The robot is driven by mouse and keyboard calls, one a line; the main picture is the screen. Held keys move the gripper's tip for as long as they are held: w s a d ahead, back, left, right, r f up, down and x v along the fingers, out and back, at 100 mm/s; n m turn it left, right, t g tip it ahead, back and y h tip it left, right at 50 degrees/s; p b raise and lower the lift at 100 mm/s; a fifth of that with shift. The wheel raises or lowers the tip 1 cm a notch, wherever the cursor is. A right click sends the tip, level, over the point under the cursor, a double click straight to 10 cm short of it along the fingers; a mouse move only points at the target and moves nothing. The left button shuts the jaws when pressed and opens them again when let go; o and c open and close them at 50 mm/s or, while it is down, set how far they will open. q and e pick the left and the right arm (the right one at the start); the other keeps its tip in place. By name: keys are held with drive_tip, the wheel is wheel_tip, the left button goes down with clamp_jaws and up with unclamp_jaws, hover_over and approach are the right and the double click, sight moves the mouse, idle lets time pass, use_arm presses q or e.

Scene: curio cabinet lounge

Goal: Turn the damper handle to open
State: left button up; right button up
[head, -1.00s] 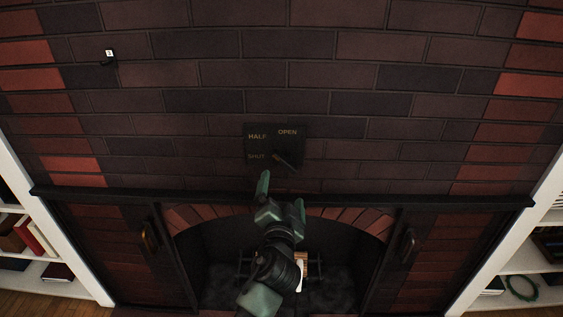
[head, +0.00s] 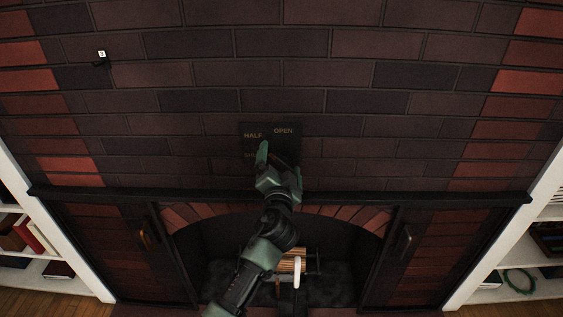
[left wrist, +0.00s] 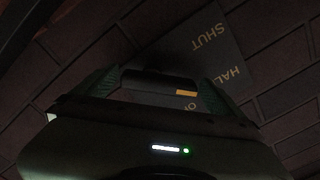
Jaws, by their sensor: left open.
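The dark damper plate (head: 257,130) is on the brick wall above the mantel, lettered HALF, OPEN and SHUT. In the head view my left gripper (head: 281,164) is in front of its lower part, covering the damper handle and most of SHUT. In the left wrist view the plate (left wrist: 222,55) shows SHUT and HALF, with OPEN partly cut off. The handle (left wrist: 150,82), a dark bar with an orange mark, lies between the open fingers of the left gripper (left wrist: 156,92). I cannot tell whether they touch it. My right gripper is not in view.
A black mantel ledge (head: 130,196) runs below the plate, above the arched fireplace with logs (head: 290,262). Open fireplace doors with handles (head: 405,239) stand at both sides. A small black hook with a white tag (head: 102,58) is at upper left. The wall around the plate is clear.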

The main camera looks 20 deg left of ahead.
use_arm(q)
drive_tip(key=c, duration=1.3)
drive_tip(key=shift+d+m, duration=0.1)
drive_tip(key=shift+m, duration=0.2)
drive_tip(key=shift+r+m+p, duration=0.1)
drive_tip(key=shift+m+p, duration=0.45)
drive_tip(key=shift+m, duration=0.45)
drive_tip(key=m, duration=0.2)
drive_tip(key=m+p, duration=0.1)
drive_tip(key=m, duration=0.1)
drive_tip(key=m+p, duration=0.1)
drive_tip(key=m, duration=0.1)
drive_tip(key=shift+w+d+r, duration=0.1)
drive_tip(key=shift+d, duration=0.15)
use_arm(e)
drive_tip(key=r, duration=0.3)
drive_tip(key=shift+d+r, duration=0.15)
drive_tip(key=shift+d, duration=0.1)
use_arm(q)
drive_tip(key=shift+m, duration=0.3)
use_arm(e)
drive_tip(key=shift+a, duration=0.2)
use_arm(q)
drive_tip(key=o, duration=1.3)
drive_tip(key=shift+s+r, duration=0.1)
drive_tip(key=shift+s, duration=0.1)
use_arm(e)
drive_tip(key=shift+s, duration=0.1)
